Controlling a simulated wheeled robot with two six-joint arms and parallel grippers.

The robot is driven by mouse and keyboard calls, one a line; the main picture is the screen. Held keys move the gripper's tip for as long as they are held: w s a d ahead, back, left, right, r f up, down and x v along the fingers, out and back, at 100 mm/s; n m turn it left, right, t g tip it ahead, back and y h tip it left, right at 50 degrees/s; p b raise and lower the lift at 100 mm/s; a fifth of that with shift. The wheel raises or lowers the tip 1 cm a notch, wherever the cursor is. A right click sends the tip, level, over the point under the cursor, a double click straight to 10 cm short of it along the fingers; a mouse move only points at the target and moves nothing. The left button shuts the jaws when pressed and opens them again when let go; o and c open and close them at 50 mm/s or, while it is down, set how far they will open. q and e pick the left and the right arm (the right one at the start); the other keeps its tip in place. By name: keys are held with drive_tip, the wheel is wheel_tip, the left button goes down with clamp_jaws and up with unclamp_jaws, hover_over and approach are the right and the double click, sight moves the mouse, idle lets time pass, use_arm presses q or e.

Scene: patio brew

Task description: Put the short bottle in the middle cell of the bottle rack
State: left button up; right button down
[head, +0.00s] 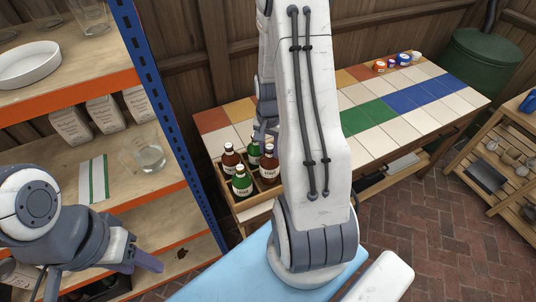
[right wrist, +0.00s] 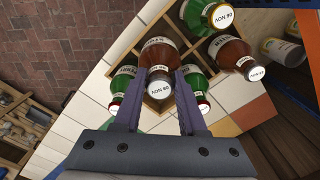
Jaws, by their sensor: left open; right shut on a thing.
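The bottle rack (head: 232,208) is an open wooden crate with square cells, at the near left end of the tiled table. My right gripper (right wrist: 157,76) is shut on a brown bottle (right wrist: 157,45), whose pale cap points toward the wrist camera. The bottle is at the rack; whether its base rests in a cell I cannot tell. Another brown bottle (head: 230,159) and green bottles (head: 242,182) stand in the rack. Which bottle is shortest is unclear. My arm hides part of the rack in the head view. My left gripper (head: 148,264) is open and empty at lower left.
A shelf unit with a blue upright (head: 150,90) stands close left of the rack, with a glass jug (head: 150,153) and paper bags (head: 103,112). The tiled table (head: 385,137) is mostly clear; small tins (head: 380,66) stand at its far end. A slatted shelf (head: 497,165) stands right.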

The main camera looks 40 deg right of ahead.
sight(268, 157)
wheel_tip(268, 157, down, 3)
drive_tip(key=shift+w+a+f+p, duration=0.1)
drive_tip(key=shift+w+f+p, duration=0.05)
drive_tip(key=shift+p, duration=0.35)
drive_tip(key=shift+f, duration=0.45)
drive_tip(key=shift+c, duration=2.3)
unclamp_jaws()
drive_tip(key=shift+f, duration=0.1)
wheel_tip(268, 157, up, 12)
drive_tip(key=shift+r+b, duration=0.15)
drive_tip(key=shift+b, duration=0.9)
